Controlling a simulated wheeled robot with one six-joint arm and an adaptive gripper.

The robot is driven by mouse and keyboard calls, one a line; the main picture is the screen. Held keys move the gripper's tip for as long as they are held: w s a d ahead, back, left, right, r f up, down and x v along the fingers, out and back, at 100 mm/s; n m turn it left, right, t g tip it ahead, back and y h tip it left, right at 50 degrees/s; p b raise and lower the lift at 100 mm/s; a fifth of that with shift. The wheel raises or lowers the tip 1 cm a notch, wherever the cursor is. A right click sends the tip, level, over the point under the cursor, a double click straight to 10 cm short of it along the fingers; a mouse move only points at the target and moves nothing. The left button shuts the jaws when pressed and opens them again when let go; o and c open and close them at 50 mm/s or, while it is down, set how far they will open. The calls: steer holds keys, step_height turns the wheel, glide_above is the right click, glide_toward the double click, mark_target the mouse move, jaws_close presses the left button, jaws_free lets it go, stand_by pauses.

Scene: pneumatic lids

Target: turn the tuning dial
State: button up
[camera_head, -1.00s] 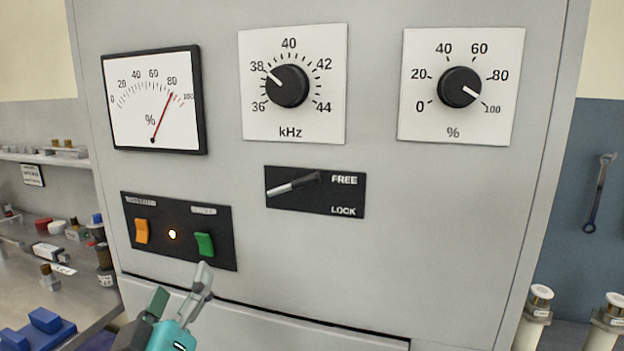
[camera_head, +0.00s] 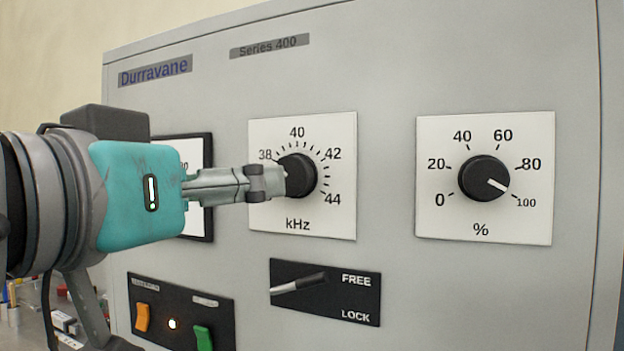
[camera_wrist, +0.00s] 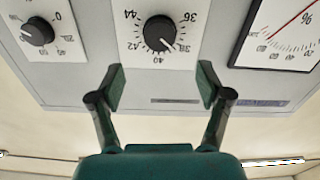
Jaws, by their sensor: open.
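The tuning dial (camera_head: 299,175) is a black round knob on a white kHz plate (camera_head: 335,215) marked 36 to 44. In the wrist view the dial (camera_wrist: 160,33) appears upside down, its white pointer near 38. My gripper (camera_head: 275,182) reaches in from the left at the dial's height and covers the dial's left side in the head view. In the wrist view my gripper (camera_wrist: 160,87) is open and empty, its two fingers spread on either side below the dial. The dial lies beyond the fingertips, not between them.
A percent dial (camera_head: 484,179) sits to the right. The FREE/LOCK lever (camera_head: 299,283) is below, its handle toward FREE. Orange (camera_head: 142,317) and green (camera_head: 203,338) switches are lower left. The meter (camera_wrist: 284,35) is partly hidden behind my arm in the head view.

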mark_target(288, 179)
steer(key=x, duration=1)
steer(key=shift+w+d, duration=0.15)
steer(key=shift+w, duration=0.2)
steer(key=c, duration=1.2)
